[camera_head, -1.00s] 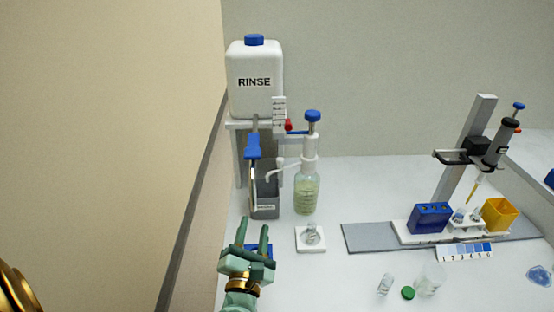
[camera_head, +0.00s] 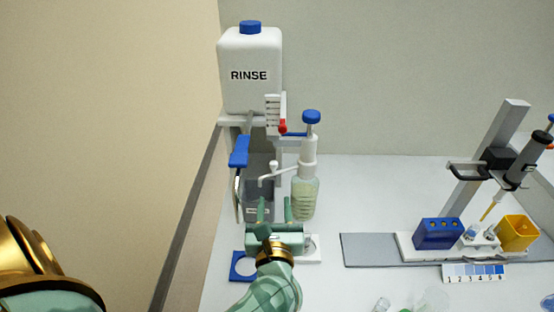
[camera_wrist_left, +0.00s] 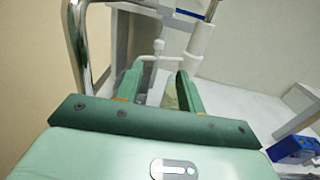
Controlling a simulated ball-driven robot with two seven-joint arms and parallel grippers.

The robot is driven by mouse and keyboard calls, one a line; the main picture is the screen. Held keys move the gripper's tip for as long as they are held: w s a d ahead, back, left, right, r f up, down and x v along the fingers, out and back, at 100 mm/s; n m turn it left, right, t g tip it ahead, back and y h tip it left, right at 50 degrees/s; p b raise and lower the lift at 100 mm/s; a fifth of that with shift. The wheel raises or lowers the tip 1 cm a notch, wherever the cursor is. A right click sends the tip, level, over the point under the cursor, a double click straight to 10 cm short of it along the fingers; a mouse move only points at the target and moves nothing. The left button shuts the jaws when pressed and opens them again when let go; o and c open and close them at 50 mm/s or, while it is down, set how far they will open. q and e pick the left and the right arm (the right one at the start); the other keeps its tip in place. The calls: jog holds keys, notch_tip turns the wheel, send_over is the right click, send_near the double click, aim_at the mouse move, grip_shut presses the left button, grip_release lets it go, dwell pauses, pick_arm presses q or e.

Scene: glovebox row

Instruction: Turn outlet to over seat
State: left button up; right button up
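The bottle-top dispenser (camera_head: 306,185) stands on the bench with a blue knob on top. Its white outlet spout (camera_head: 274,175) points left, toward the grey container, and its tip bends down. The white square seat (camera_head: 314,251) lies in front of the bottle, mostly hidden by my left gripper. My left gripper (camera_head: 274,212) is open and empty, its fingers reaching forward below the outlet. In the left wrist view the outlet (camera_wrist_left: 156,52) shows ahead, between the two fingertips (camera_wrist_left: 158,74) and apart from them. My right gripper is not in view.
A RINSE tank (camera_head: 250,82) stands on a shelf, with a blue-handled lever (camera_head: 238,152) and a grey container (camera_head: 259,205) below. A blue square holder (camera_head: 238,277) lies left of my wrist. A pipette stand (camera_head: 487,165) and blue rack (camera_head: 437,233) are at right.

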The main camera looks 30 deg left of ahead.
aim_at(273, 166)
pick_arm(q)
jog(key=b+x, duration=0.1)
jog(key=x, duration=1.4)
jog(key=shift+s, duration=0.1)
grip_shut()
jog(key=shift+a, duration=0.1)
